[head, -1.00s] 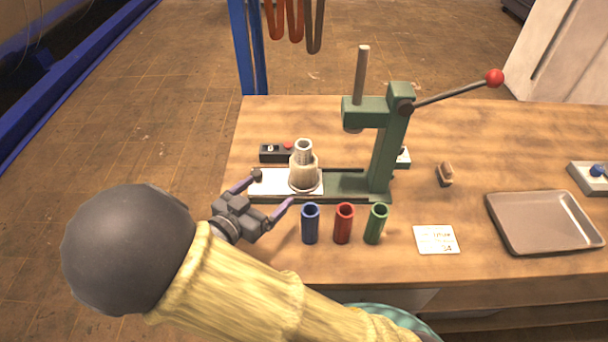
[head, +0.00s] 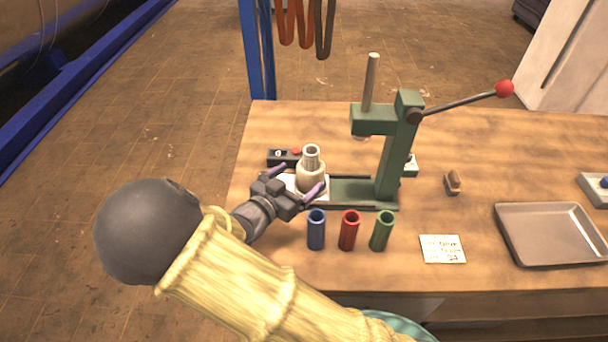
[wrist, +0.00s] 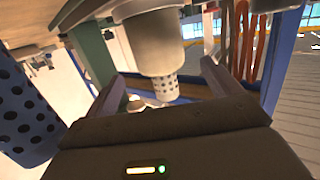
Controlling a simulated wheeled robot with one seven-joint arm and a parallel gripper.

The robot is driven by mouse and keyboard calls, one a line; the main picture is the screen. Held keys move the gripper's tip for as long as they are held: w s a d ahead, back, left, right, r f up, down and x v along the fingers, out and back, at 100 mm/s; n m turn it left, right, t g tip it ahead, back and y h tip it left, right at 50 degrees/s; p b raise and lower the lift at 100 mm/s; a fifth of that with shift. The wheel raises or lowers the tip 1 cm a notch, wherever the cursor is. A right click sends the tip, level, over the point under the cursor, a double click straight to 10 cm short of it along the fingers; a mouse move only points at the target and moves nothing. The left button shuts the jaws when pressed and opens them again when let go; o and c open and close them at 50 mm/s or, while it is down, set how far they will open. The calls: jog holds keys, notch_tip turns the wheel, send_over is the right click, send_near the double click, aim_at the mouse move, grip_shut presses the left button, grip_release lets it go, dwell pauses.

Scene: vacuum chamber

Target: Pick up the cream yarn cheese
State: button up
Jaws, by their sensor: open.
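The cream yarn cheese (head: 312,177) stands upright on the pale plate of the green press base, with a grey tube end sticking out of its top. In the wrist view the cream yarn cheese (wrist: 150,35) appears upside down, its perforated tube (wrist: 163,88) pointing down the picture. My gripper (head: 303,181) is open, low at the left front of the cheese, with one finger on each side of it. The wrist view shows the tube between my two fingers (wrist: 163,82). I cannot tell whether either finger touches the cheese.
The green press (head: 392,155) with its red-knobbed lever rises just right of the cheese. Blue (head: 316,232), red (head: 349,232) and green (head: 381,232) tubes stand close in front. A black box (head: 280,156) lies behind. A white card (head: 443,250) and grey tray (head: 549,260) are farther right.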

aim_at(304, 175)
jog(key=x, duration=0.3)
jog(key=shift+a, duration=0.15)
jog(key=shift+s, duration=0.1)
jog(key=shift+w+d, duration=0.4)
jog(key=shift+d, duration=0.2)
jog(key=x, duration=0.4)
jog(key=shift+w+a+p, duration=0.1)
jog(key=shift+a+p, duration=0.1)
jog(key=shift+p, duration=0.1)
jog(key=shift+w, duration=0.1)
